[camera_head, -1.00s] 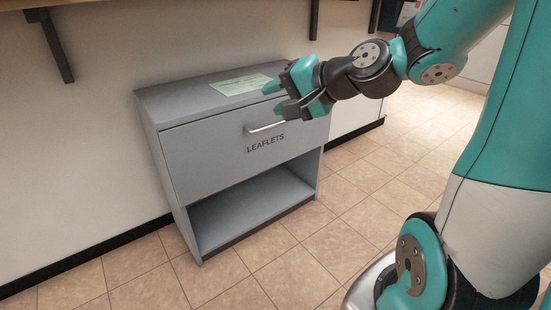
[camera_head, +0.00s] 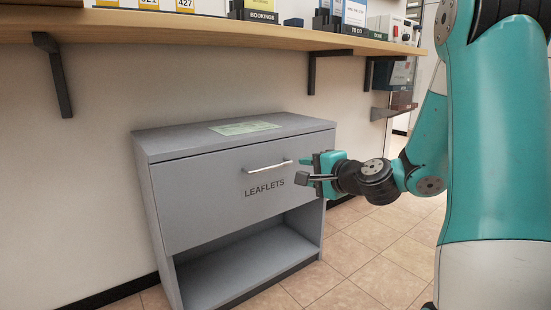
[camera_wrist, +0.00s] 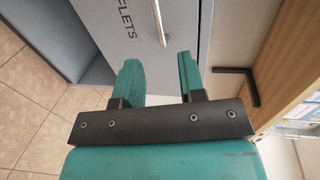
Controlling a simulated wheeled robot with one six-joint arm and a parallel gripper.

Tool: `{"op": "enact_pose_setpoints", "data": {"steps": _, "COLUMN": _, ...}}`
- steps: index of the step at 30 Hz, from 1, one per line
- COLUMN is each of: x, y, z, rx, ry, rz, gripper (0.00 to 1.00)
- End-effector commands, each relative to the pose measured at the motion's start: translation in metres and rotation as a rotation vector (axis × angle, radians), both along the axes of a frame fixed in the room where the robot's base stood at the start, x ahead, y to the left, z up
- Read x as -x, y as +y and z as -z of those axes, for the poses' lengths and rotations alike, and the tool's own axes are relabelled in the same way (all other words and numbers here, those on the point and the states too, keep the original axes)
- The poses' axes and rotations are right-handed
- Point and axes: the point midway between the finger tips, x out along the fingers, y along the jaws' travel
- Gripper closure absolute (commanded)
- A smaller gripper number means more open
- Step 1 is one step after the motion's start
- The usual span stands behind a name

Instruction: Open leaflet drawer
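The grey leaflet drawer (camera_head: 200,195) has a dark "LEAFLETS" label and sits shut in the upper part of a grey cabinet (camera_head: 150,145). Its pale bar handle (camera_head: 268,167) is on the front, above the label. My gripper (camera_head: 306,170) is in front of the cabinet's right side, just right of the handle and apart from it. In the wrist view my gripper (camera_wrist: 160,70) has its two teal fingers spread with nothing between them, and the handle (camera_wrist: 158,22) lies beyond the fingertips.
An open shelf (camera_head: 245,265) lies under the drawer. A green sheet (camera_head: 245,128) lies on the cabinet top. A wooden counter (camera_head: 220,35) on brackets runs along the wall above, holding signs and boxes. Tiled floor (camera_head: 375,245) to the right is clear.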

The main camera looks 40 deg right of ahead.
Motion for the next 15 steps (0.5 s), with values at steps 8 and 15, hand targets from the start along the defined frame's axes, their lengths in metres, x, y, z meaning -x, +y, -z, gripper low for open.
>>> {"op": "enact_pose_setpoints", "data": {"steps": 8, "x": -0.015, "y": 0.001, "z": -0.004, "rx": -0.007, "ry": 0.003, "rz": -0.002, "gripper": 0.63}}
{"op": "enact_pose_setpoints", "data": {"steps": 15, "x": -0.045, "y": 0.004, "z": 0.01, "rx": 0.005, "ry": 0.006, "rz": 0.001, "gripper": 0.63}}
